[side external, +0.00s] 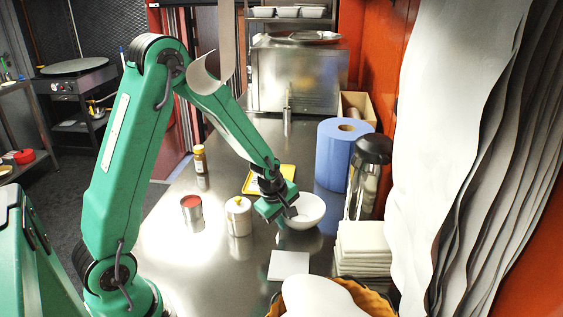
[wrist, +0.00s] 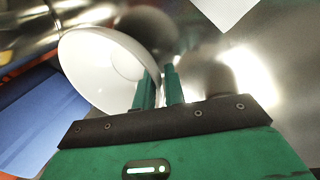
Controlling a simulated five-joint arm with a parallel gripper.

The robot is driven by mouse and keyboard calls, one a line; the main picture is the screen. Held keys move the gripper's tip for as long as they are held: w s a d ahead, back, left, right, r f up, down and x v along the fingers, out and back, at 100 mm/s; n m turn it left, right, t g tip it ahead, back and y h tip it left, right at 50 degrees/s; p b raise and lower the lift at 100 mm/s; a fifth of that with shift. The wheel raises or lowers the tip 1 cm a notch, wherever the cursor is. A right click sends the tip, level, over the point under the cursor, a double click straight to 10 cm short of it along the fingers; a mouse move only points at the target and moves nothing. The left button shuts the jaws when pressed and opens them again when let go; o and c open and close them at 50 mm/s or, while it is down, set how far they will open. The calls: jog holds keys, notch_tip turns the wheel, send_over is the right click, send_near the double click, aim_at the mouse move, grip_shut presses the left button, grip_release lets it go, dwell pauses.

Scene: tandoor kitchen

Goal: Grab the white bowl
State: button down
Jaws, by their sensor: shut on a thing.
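The white bowl (side external: 309,211) is at the middle of the steel counter (side external: 210,262) in the side view, its opening facing up. In the wrist view the bowl (wrist: 92,62) fills the upper left. My gripper (side external: 285,210) is at the bowl's left near edge, pointing down. In the wrist view its fingers (wrist: 160,88) are shut on the bowl's rim, one inside the wall and one outside. I cannot tell whether the bowl's base touches the counter.
A white lidded jar (side external: 238,217) and an open can (side external: 192,211) stand left of the bowl. Behind it are a yellow-edged tray (side external: 286,172) and a blue paper roll (side external: 335,160). A dark-topped dispenser (side external: 372,155) and stacked white tiles (side external: 362,245) stand right. A white square (side external: 289,265) lies in front.

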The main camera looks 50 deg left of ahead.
jog(key=shift+s, duration=0.1)
jog(key=shift+r, duration=0.5)
notch_tip(320, 180, up, 3)
jog(key=shift+r, duration=0.15)
jog(key=s+d+r, duration=0.2)
jog(key=d+r, duration=0.1)
jog(key=d, duration=0.2)
jog(key=s+d+r+h, duration=0.1)
jog(key=s+d+r, duration=0.1)
jog(key=d, duration=0.4)
jog(key=shift+v, duration=0.8)
jog(key=shift+w, duration=0.15)
